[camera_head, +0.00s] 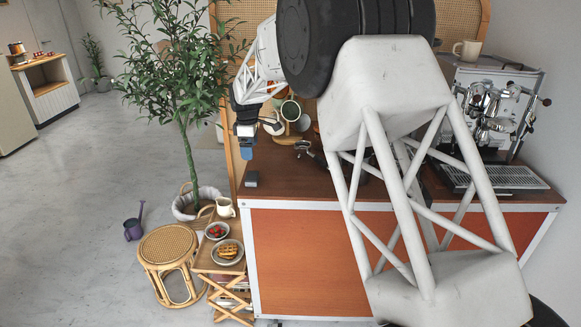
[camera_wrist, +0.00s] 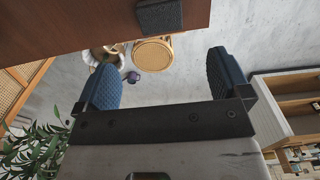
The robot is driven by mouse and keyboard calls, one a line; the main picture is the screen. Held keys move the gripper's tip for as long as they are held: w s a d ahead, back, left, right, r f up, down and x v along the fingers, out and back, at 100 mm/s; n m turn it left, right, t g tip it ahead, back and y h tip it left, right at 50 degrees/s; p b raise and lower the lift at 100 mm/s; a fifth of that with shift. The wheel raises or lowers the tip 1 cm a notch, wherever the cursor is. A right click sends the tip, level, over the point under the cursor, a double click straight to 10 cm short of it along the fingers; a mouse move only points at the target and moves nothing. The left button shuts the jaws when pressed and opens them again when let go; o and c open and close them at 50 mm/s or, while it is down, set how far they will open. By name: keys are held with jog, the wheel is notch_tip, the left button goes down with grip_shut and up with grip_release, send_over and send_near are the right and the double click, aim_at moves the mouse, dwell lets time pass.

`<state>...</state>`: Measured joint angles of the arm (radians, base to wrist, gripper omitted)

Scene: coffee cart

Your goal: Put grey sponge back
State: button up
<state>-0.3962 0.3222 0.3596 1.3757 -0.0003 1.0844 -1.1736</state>
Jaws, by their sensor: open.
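The grey sponge (camera_head: 251,179) is a small dark grey block on the brown counter top (camera_head: 300,180), at its left end near the edge. It also shows at the top of the wrist view (camera_wrist: 160,15), overlapping the counter's edge. My gripper (camera_head: 246,142) has blue fingers and hangs above the counter's left end, above the sponge and apart from it. In the wrist view my gripper (camera_wrist: 170,75) is open, with nothing between its fingers. The sponge lies beyond the fingertips there.
A mug rack with cups (camera_head: 290,110) stands on the counter behind my gripper. An espresso machine (camera_head: 493,110) is at the right. Below the counter's left end are a small rattan table with plates (camera_head: 227,252), a stool (camera_head: 168,246) and a potted tree (camera_head: 185,80).

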jog(key=s+d+r+m, duration=0.3)
jog(key=s+d+r, duration=0.2)
jog(key=s+d, duration=0.3)
jog(key=s+d+r+m+t, duration=0.1)
jog(key=s+d+r+m, duration=0.2)
jog(key=s+d+r, duration=0.35)
jog(key=s+d+r+m, duration=0.3)
jog(key=s+d, duration=0.6)
jog(key=s, duration=0.1)
jog(key=s+d+f+m, duration=0.2)
jog(key=s+d+m, duration=0.1)
jog(key=s, duration=0.7)
jog(key=s+d+f+m+t, duration=0.1)
jog(key=s+d+m, duration=0.2)
jog(key=s, duration=0.8)
jog(key=s+d+f+m, duration=0.2)
jog(key=s+d, duration=0.5)
jog(key=s, duration=0.4)
jog(key=shift+f+m+t, duration=0.3)
jog(key=shift+m, duration=0.3)
